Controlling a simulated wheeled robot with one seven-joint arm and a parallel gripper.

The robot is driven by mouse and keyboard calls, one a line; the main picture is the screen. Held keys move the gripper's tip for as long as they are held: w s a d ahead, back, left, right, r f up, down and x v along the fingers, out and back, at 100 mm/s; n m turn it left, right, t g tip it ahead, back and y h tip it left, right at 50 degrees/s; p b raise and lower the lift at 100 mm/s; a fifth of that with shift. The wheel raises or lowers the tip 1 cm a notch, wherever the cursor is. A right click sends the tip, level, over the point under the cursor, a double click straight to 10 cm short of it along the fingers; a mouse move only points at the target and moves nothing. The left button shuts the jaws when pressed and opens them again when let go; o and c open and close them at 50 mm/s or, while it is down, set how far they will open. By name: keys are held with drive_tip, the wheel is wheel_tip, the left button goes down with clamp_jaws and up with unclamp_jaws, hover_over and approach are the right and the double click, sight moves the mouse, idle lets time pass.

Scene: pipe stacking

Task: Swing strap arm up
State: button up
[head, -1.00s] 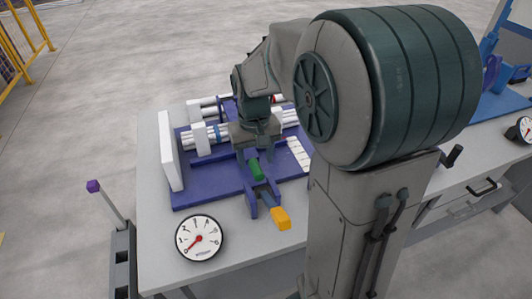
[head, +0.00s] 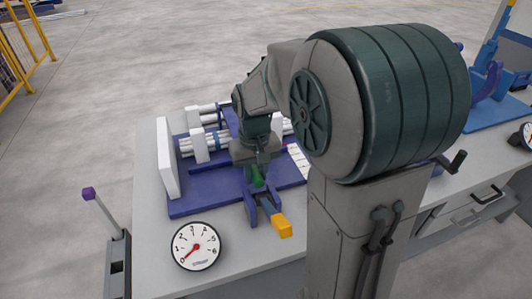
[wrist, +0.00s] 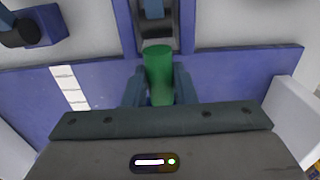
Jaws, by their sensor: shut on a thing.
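The green grip (wrist: 159,72), likely the strap arm's handle, stands between my gripper's two fingers in the wrist view. My gripper (head: 257,171) is shut on it, low at the front of the purple fixture (head: 205,203). The green grip also shows just below my gripper in the head view (head: 257,181). A purple bracket (head: 250,209) stands just in front of it, with a blue-grey bar ending in an orange block (head: 281,226). The rest of the strap arm is hidden by my gripper or cannot be told apart.
White pipes (head: 208,143) lie in the fixture behind my gripper, beside a white end plate (head: 168,160). A round gauge (head: 196,246) lies at the bench's front left. A purple-knobbed lever (head: 89,193) stands off the bench's left edge. My arm hides the bench's middle.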

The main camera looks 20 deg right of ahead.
drive_tip(key=r+p, duration=0.4)
drive_tip(key=r, duration=0.1)
drive_tip(key=w+r+p, duration=0.1)
drive_tip(key=r+p, duration=0.1)
drive_tip(key=r, duration=0.1)
drive_tip(key=shift+r+p, duration=0.1)
drive_tip(key=shift+p, duration=0.2)
drive_tip(key=shift+w+r, duration=0.1)
drive_tip(key=shift+r, duration=0.05)
drive_tip(key=w+r+p, duration=0.3)
drive_tip(key=r+p, duration=0.4)
drive_tip(key=shift+r, duration=0.4)
drive_tip(key=w+r+p, duration=0.5)
drive_tip(key=r+p, duration=0.2)
drive_tip(key=shift+w, duration=0.2)
